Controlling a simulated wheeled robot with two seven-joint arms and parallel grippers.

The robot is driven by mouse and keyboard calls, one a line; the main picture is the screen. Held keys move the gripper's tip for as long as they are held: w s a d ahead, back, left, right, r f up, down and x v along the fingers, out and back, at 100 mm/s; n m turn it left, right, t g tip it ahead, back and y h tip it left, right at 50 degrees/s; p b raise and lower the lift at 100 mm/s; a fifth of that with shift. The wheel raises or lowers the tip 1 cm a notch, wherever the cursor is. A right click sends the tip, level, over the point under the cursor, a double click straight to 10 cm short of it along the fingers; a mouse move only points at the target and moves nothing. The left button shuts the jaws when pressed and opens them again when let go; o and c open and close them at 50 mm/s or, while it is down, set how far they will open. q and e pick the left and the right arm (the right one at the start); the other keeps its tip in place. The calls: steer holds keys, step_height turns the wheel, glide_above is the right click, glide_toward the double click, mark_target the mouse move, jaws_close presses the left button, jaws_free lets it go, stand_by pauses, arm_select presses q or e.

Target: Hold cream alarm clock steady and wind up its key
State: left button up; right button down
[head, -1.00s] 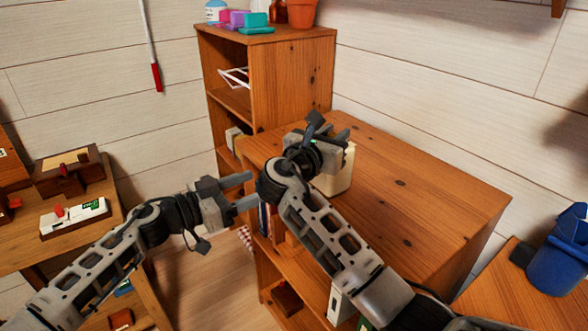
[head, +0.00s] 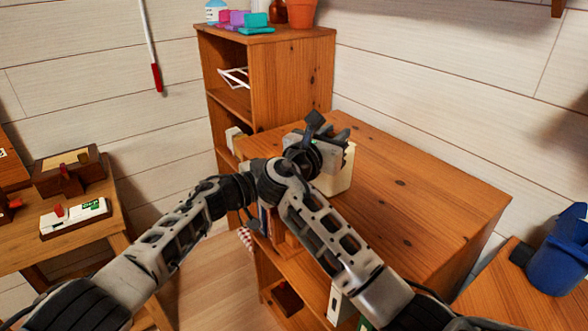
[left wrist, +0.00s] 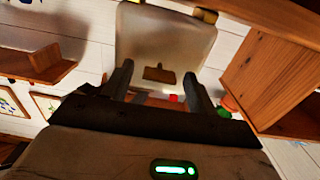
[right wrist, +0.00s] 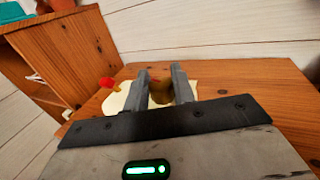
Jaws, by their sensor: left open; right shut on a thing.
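The cream alarm clock (head: 345,178) stands on top of the low wooden cabinet, partly covered by my right gripper (head: 328,142). In the right wrist view my right gripper is shut on the clock, with a brassy part (right wrist: 160,93) between the fingers and the cream body (right wrist: 116,103) beside them.
The cabinet top (head: 430,200) is bare to the right of the clock. A taller shelf (head: 290,80) with small items and a pot stands behind. A side table (head: 115,225) is at left and a blue bin (head: 558,262) at right. My two arms are close together.

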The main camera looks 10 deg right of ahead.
arm_select(q)
steer(key=c, duration=1)
